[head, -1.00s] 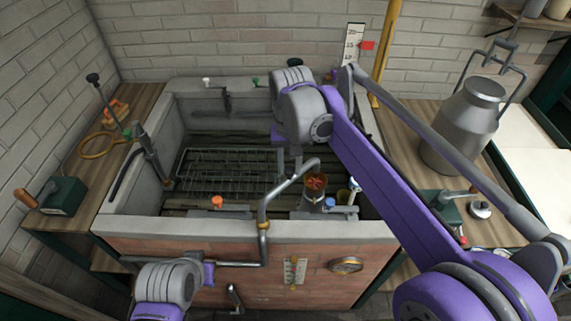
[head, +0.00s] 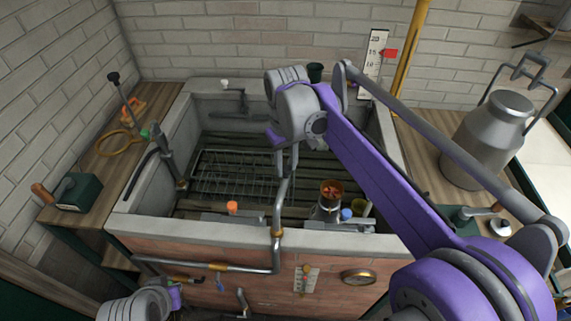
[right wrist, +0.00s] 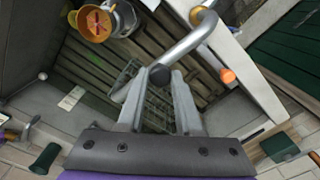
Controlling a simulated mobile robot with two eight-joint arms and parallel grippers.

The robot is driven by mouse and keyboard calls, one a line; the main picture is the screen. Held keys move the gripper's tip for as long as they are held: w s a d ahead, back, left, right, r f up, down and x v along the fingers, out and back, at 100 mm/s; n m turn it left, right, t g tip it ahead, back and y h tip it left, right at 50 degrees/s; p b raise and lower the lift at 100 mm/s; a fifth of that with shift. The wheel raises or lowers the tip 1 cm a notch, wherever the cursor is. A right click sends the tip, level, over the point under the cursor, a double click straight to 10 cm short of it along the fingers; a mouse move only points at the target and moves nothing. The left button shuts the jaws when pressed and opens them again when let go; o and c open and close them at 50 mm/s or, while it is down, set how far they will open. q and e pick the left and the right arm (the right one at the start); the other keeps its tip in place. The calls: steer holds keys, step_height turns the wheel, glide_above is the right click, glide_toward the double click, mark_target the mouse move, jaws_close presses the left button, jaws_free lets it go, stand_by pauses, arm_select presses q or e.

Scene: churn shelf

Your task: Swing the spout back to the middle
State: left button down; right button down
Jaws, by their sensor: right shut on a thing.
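The spout (head: 281,205) is a bent grey metal pipe rising from a brass collar (head: 277,232) at the front wall of the vat. It reaches back over the middle of the vat, close to straight. My right gripper (head: 288,155) is above the vat, shut on the spout's far end. In the right wrist view the dark tip of the spout (right wrist: 160,75) sits between my two grey fingertips. My left arm shows at the bottom left of the head view, but its fingers are out of sight.
The stone vat (head: 190,232) holds a wire rack (head: 235,175). A milk churn (head: 490,140) stands on the right counter. A hose (head: 120,143) lies left.

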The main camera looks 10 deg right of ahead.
steer(key=shift+w+a+n, duration=0.25)
steer(key=shift+a+n, duration=0.45)
steer(key=shift+n, duration=0.1)
steer(key=c, duration=0.6)
jaws_free()
step_height(320, 180, up, 11)
steer(key=shift+f+p, duration=0.1)
steer(key=shift+p, duration=0.35)
